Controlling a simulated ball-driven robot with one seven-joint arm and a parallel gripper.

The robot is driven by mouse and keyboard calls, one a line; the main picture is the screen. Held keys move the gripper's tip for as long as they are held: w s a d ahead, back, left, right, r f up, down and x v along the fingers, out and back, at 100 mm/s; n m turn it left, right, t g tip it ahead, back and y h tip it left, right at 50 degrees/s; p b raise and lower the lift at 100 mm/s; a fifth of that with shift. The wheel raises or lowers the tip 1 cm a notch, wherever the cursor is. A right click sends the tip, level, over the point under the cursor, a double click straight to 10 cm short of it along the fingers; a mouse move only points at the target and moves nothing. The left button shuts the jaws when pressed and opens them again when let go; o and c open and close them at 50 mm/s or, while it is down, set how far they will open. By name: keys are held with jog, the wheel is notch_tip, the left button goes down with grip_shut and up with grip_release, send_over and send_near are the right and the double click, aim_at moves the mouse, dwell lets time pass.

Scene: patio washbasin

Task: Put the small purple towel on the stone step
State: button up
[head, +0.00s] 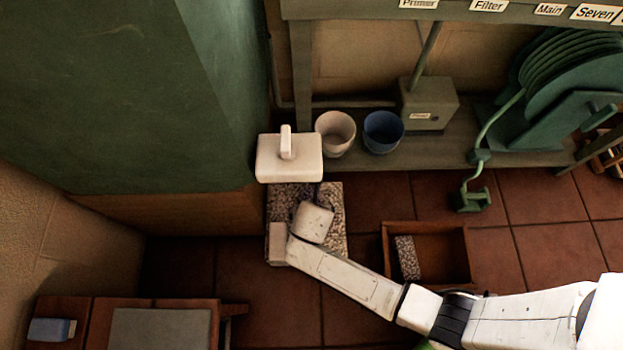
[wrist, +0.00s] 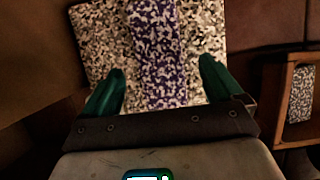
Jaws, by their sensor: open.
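The small purple towel (wrist: 157,45), with a white speckled pattern, shows in the wrist view as a strip on the speckled stone step (wrist: 205,35). It appears to lie flat across the middle of the step. My gripper (wrist: 162,75) is open, with one green finger on either side of the towel and step visible beyond each towel edge. I cannot tell whether the fingertips touch the step. In the head view the stone step (head: 334,195) is partly covered by my wrist, and the towel is mostly hidden there.
A white lidded box (head: 289,165) stands directly behind the step. A white cup (head: 335,133) and a blue cup (head: 383,132) stand on the shelf behind. A wooden tray (head: 440,228) holding a speckled block (head: 407,257) is to the right. A low table (head: 90,308) is at front left.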

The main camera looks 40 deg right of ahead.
jog(key=p+v, duration=0.2)
jog(key=v, duration=0.4)
jog(key=shift+r+p, duration=0.35)
jog(key=shift+s, duration=0.15)
jog(key=s+d+r+m+g+y, duration=0.1)
jog(key=s+d+r+m, duration=0.4)
jog(key=m, duration=0.9)
jog(key=s+d+r+m+g+y, duration=0.1)
jog(key=s+d+r+m, duration=0.4)
jog(key=r+m, duration=0.6)
jog(key=s+m, duration=0.2)
jog(key=m, duration=0.2)
jog(key=shift+s+d+g+y, duration=0.2)
jog(key=shift+s+g+y, duration=0.1)
jog(key=shift+s+g, duration=0.1)
